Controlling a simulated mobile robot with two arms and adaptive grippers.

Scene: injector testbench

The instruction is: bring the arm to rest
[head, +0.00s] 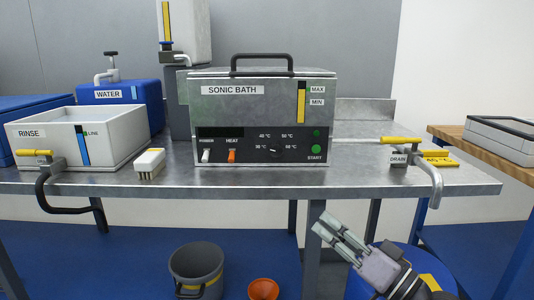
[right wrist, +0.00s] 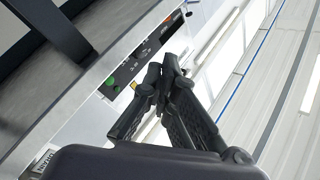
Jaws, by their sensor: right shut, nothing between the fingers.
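My right gripper (head: 338,232) is in the head view at the lower right, in front of and below the table's front edge. Its arm comes in from the bottom right. The fingers are shut with nothing between them, and they also show closed together in the right wrist view (right wrist: 168,85). It touches nothing that I can see. My left gripper is not in either view.
The steel table (head: 240,185) carries the sonic bath (head: 230,115), the rinse tub (head: 40,135) and a small brush (head: 149,163). A grey bucket (head: 196,265), an orange bowl (head: 262,289) and a blue drum (head: 362,287) stand below.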

